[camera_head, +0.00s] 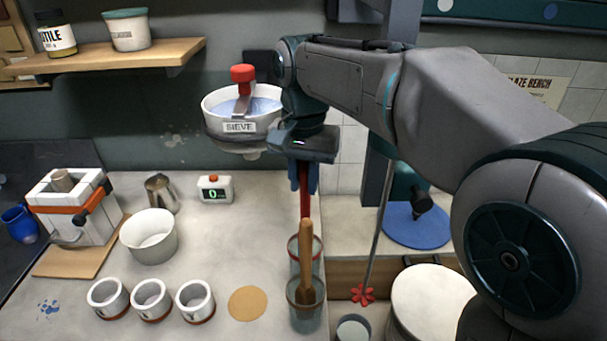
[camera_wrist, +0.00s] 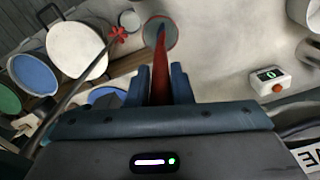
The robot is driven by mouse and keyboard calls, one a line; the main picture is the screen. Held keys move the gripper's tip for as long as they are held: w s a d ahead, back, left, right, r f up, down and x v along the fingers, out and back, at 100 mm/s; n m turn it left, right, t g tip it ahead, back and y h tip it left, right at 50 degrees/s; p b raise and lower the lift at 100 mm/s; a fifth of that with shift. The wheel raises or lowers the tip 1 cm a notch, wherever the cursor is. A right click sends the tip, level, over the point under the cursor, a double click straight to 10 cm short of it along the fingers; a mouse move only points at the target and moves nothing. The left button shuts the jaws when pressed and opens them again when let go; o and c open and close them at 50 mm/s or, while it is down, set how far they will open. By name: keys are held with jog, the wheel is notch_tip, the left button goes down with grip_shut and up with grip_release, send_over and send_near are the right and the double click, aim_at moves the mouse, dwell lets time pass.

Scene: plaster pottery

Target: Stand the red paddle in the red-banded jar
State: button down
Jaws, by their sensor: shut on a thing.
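My gripper (camera_head: 303,188) is shut on the red paddle (camera_head: 305,205), which hangs upright below it. In the wrist view the paddle (camera_wrist: 159,75) runs between the blue fingers (camera_wrist: 161,88) to the jar mouth. The red-banded jar (camera_head: 317,262) stands on the bench below my gripper, behind another jar. In the wrist view the paddle's far end lies within the rim of the red-banded jar (camera_wrist: 173,34). Whether it touches the bottom is hidden. The paddle's lower part is hidden in the head view by a wooden paddle (camera_head: 306,240).
The wooden paddle stands in the front jar (camera_head: 307,318), close before the red-banded one. The sieve bowl (camera_head: 222,120) is left of my gripper. A long rod with a red flower-shaped end (camera_head: 362,294) stands to the right. Three cups and a cork disc (camera_head: 247,303) lie left.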

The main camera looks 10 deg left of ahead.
jog(key=shift+f, duration=0.25)
jog(key=c, duration=1.2)
grip_release()
notch_tip(320, 180, up, 14)
jog(key=shift+f+p, duration=0.1)
jog(key=shift+p, duration=0.6)
